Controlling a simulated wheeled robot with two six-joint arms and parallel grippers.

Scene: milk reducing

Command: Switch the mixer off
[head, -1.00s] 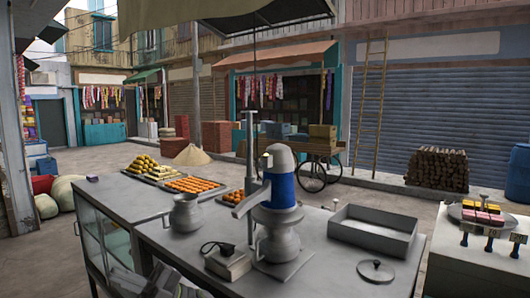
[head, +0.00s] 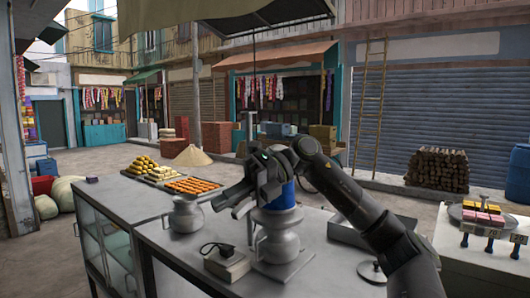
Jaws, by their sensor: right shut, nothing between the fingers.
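The mixer (head: 283,196) has a blue motor housing above a round metal pot (head: 281,240) on the counter, beside a tall thin post. My right gripper (head: 224,201) reaches in from the right, in front of the mixer's upper part, with its fingers pointing left. It is shut and empty. It hides the white top and much of the blue housing; I cannot tell whether it touches them. A small grey box (head: 228,267) with a black part on top sits at the pot's front left. My left gripper is not in view.
A metal jug (head: 186,215) stands left of the mixer. Trays of orange sweets (head: 193,186) lie behind it. A grey rectangular tray (head: 345,233) and a round lid (head: 372,271) are on the right, partly behind my right arm.

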